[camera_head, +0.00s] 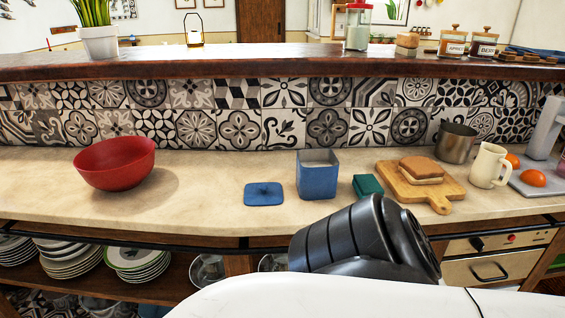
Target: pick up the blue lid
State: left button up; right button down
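The blue lid (264,194), square with a small knob, lies flat on the beige counter. The open blue square canister (317,174) stands just to its right, apart from it. Nothing covers the lid. Neither of my grippers shows in the head view. A dark grey link of my arm shows at the lower middle right, in front of the counter edge and apart from the lid.
A red bowl (115,163) sits left on the counter (205,195); the space between bowl and lid is clear. Right of the canister are a teal box (367,186), a sandwich (421,170) on a wooden board (437,199), a metal cup (456,143) and a cream pitcher (489,167).

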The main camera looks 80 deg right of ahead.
aim_at(260, 193)
jog(key=z, duration=2.4)
